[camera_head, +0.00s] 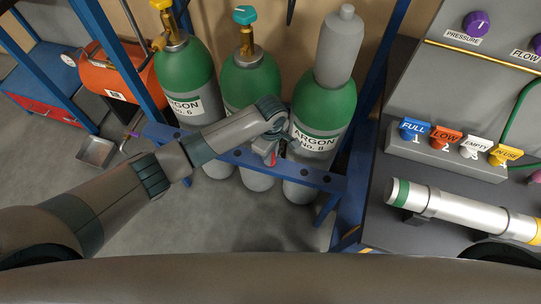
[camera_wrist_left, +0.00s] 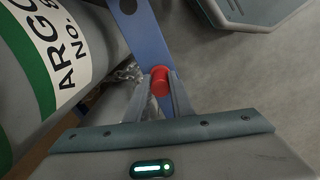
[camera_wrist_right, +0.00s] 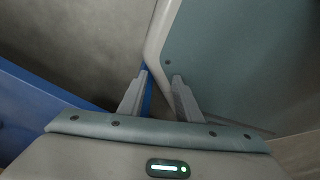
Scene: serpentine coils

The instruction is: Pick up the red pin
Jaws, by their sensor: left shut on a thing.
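The red pin (camera_wrist_left: 160,80) shows in the left wrist view as a short red cylinder between the fingertips. My left gripper (camera_wrist_left: 161,85) is shut on it. In the head view the left gripper (camera_head: 272,153) is in front of the rack's blue front bar (camera_head: 235,160), below the Argon No. 8 cylinder (camera_head: 322,115). A bit of red shows there. Whether the pin sits in a hole of the bar or is clear of it cannot be told. My right gripper (camera_wrist_right: 160,80) is open and empty in the right wrist view; it is outside the head view.
Two more green-topped cylinders stand in the rack to the left, one labelled Argon No. 6 (camera_head: 185,85). A chain (camera_wrist_left: 128,73) hangs beside the bar. At the right is a workbench with coloured tags (camera_head: 411,129) and a grey tube (camera_head: 460,208). Grey floor lies in front.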

